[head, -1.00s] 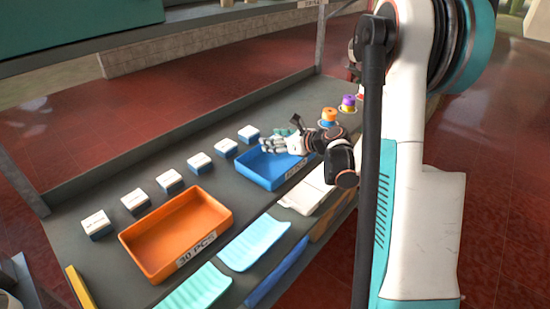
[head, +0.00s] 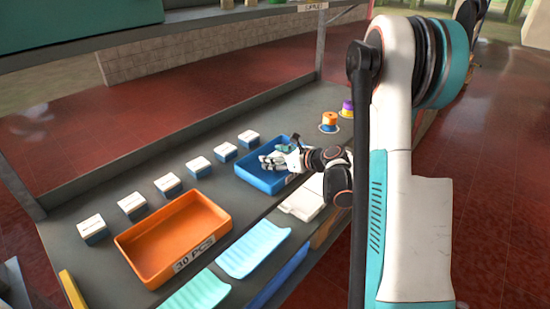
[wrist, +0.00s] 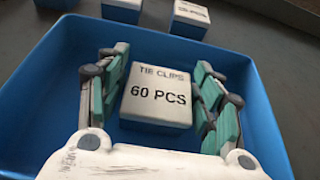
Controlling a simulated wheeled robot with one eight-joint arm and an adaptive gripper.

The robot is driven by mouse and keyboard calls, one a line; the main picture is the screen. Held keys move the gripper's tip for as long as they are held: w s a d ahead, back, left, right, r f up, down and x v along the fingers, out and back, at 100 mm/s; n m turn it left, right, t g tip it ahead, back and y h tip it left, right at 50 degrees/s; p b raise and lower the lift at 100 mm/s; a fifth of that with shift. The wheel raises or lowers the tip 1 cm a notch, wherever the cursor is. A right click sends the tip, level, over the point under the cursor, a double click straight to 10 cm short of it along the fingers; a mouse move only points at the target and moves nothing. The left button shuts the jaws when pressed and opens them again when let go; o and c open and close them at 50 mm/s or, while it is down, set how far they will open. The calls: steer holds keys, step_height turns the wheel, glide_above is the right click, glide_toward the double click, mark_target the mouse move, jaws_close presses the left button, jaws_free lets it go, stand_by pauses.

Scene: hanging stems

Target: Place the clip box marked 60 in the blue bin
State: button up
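The clip box marked 60 PCS (wrist: 157,97) is white on top with a blue lower part. In the wrist view it sits inside the blue bin (wrist: 40,97), label up. The bin also shows in the head view (head: 262,183), at the right of the row of boxes. My gripper (wrist: 157,85) is in the bin with its teal-padded fingers on either side of the box. Narrow gaps show between the pads and the box, so it looks open. In the head view my gripper (head: 272,160) is over the bin and the box cannot be made out.
Several white-topped boxes (head: 167,185) stand in a row behind the bins. An orange bin (head: 174,240) marked 30 PCS is to the left. Teal trays (head: 253,248) lie along the front edge. Orange and purple spools (head: 329,120) stand at the right.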

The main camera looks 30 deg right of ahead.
steer(key=shift+r, duration=0.15)
steer(key=shift+s+d+r+p, duration=0.15)
steer(key=shift+s+r+p, duration=0.05)
steer(key=shift+s+p, duration=0.1)
steer(key=p+v, duration=0.2)
steer(key=v, duration=0.9)
steer(key=shift+s+p, duration=0.15)
steer(key=shift+p, duration=0.2)
